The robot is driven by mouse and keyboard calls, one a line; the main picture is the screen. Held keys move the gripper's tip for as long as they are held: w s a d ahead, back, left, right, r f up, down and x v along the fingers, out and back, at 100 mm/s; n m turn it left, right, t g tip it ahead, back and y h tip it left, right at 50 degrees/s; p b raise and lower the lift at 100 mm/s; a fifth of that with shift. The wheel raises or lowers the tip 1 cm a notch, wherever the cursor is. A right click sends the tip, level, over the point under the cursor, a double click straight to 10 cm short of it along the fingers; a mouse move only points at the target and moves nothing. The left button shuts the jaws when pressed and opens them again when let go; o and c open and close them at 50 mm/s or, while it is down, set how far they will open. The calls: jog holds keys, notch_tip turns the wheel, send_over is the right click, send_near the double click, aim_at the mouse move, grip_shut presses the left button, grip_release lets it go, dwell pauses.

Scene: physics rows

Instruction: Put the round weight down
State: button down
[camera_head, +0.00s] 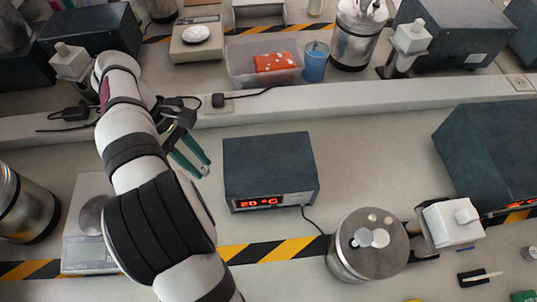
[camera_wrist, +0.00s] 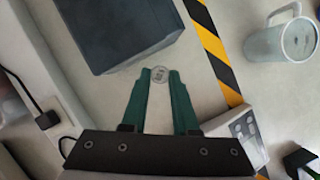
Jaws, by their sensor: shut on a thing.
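The round weight (camera_wrist: 159,75) is a small silvery disc between the tips of my gripper in the wrist view. My gripper (camera_wrist: 159,76) has two green fingers, and it is shut on the weight. In the head view my gripper (camera_head: 202,170) points down over the pale bench, just left of the dark box with the red display. The weight cannot be made out there. I cannot tell whether the weight touches the bench or hangs just above it.
The dark box (camera_head: 268,165) stands close right of my gripper; it also shows in the wrist view (camera_wrist: 115,30). A balance (camera_head: 90,258) lies at left, partly behind my arm. A steel vessel (camera_head: 368,245) stands front right. Striped tape (camera_head: 290,249) crosses the bench. Bare bench lies right of the box.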

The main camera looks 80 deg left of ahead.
jog(key=w+a+n, duration=0.1)
jog(key=w+a, duration=0.1)
jog(key=w, duration=0.2)
jog(key=w+a+r+n+y, duration=0.1)
jog(key=w+a+n, duration=0.1)
jog(key=w, duration=0.1)
jog(key=w+a+n, duration=0.2)
jog(key=w, duration=0.2)
jog(key=shift+w+a+r+t+y, duration=0.2)
jog(key=shift+w+r+t+y, duration=0.1)
jog(key=shift+w+y, duration=0.1)
jog(key=w+n, duration=0.1)
jog(key=w, duration=0.3)
jog(key=w+n, duration=0.1)
jog(key=w, duration=0.3)
jog(key=w+n+y, duration=0.1)
jog(key=w, duration=0.3)
jog(key=shift+a+f, duration=0.3)
jog(key=shift+f, duration=0.1)
jog(key=w+d+f, duration=0.2)
jog(key=w+d, duration=0.1)
jog(key=w, duration=0.3)
send_over(346, 184)
jog(key=s, duration=0.2)
notch_tip(346, 184, down, 3)
jog(key=f, duration=1)
jog(key=shift+w+d+f, duration=0.1)
jog(key=shift+w+f, duration=0.2)
jog(key=shift+f, duration=0.1)
